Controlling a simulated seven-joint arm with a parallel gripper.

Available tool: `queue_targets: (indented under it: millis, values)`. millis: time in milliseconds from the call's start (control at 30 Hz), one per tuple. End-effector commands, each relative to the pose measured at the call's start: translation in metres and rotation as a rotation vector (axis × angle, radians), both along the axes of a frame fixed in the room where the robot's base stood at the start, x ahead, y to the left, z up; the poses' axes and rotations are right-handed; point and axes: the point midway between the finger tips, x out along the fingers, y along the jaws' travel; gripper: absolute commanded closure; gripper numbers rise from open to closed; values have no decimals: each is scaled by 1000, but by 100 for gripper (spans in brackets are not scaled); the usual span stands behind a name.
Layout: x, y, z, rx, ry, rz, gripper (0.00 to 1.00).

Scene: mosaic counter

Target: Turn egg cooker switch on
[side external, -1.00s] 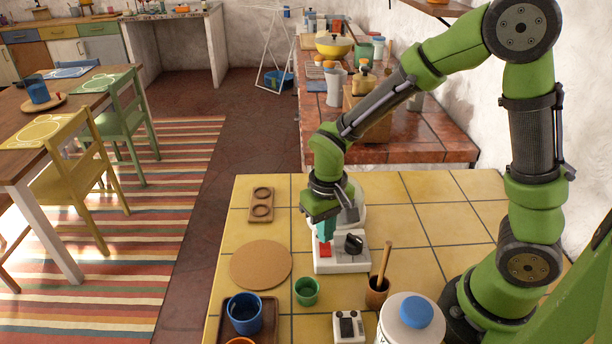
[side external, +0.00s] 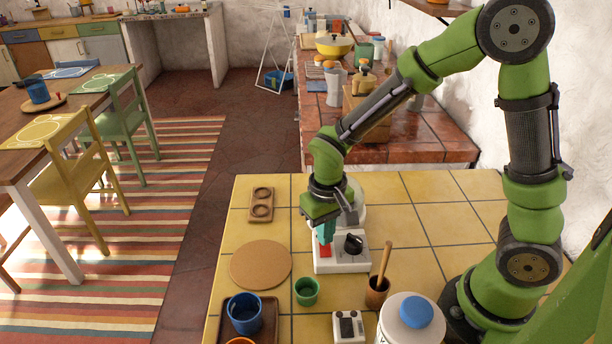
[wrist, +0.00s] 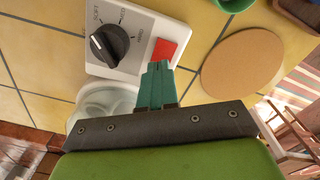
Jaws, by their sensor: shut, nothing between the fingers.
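The egg cooker (side external: 342,262) is a white appliance on the yellow tiled counter. Its front panel carries a black knob (side external: 354,244) and a red switch (side external: 325,252). In the wrist view the knob (wrist: 110,45) has printed marks around it, and the red switch (wrist: 163,50) sits beside it. A clear rounded part (wrist: 104,102) of the cooker is partly hidden behind my gripper. My gripper (wrist: 158,66) has teal fingers, shut and empty, with the tips very close to the red switch. I cannot tell whether they touch it. In the side view my gripper (side external: 325,240) is just above the switch.
A round cork mat (side external: 260,264) and a green cup (side external: 306,291) lie left and front of the cooker. A wooden pot with a stick (side external: 377,291) stands to its right. A small white device (side external: 348,327) and a white canister (side external: 410,325) are nearer the camera.

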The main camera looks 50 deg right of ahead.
Motion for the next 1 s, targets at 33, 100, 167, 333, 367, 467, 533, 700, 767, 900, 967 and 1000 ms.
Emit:
queue_targets:
  millis: [33,100,167,333,367,467,533,700,767,900,967,1000]
  values:
    - [0,0,-1,0,1,0,100]
    - [0,0,-2,0,1,0,100]
    - [0,0,-3,0,2,0,100]
    - [0,0,-6,0,2,0,100]
    - [0,0,-6,0,2,0,100]
    - [0,0,-8,0,2,0,100]
    - [0,0,-9,-1,1,0,100]
    - [0,0,-11,0,1,-1,100]
    - [0,0,-10,0,1,-1,100]
    - [0,0,-1,1,-1,-1,100]
    - [1,0,5,1,-2,-1,100]
    - [0,0,8,1,-1,-2,100]
